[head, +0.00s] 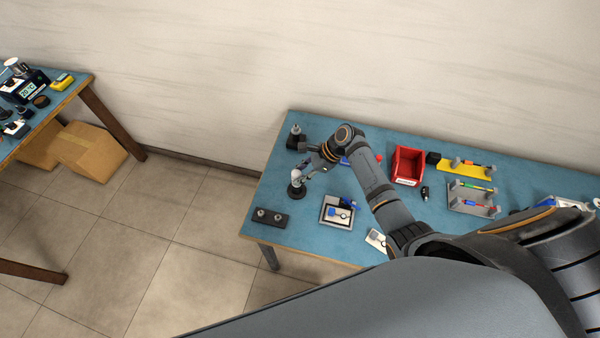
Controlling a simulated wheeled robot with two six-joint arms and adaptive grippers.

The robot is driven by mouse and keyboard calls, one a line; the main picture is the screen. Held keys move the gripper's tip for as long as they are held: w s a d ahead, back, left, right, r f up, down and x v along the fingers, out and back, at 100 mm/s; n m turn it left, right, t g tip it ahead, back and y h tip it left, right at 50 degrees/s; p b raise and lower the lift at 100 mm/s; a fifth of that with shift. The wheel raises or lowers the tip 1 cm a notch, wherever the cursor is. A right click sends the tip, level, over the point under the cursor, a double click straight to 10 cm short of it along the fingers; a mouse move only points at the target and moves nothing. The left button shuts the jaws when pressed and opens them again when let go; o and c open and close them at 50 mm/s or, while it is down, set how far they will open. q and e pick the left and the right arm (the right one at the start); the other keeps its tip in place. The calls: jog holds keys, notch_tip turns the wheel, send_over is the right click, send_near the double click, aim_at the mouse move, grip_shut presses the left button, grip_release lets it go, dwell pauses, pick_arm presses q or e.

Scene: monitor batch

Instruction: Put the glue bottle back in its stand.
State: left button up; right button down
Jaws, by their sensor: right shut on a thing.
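The glue bottle (297,176) is a small pale bottle near the left end of the blue table. It stands roughly upright directly over a round black stand (296,191). My right gripper (303,174) reaches in from the right and is shut on the bottle. Its fingers partly cover the bottle. At this size I cannot tell whether the bottle's bottom is seated in the stand or just above it. My left gripper is not in view.
A black block with two studs (270,217) lies at the front left. A tray with cards (337,212) is right of it. A black device (296,139) stands behind. A red bin (407,165) and tool racks (472,197) are further right.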

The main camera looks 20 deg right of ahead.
jog(key=shift+f, duration=0.2)
jog(key=c, duration=0.9)
grip_release()
jog(key=shift+c, duration=0.2)
jog(key=shift+r, duration=0.1)
jog(key=v, duration=1.2)
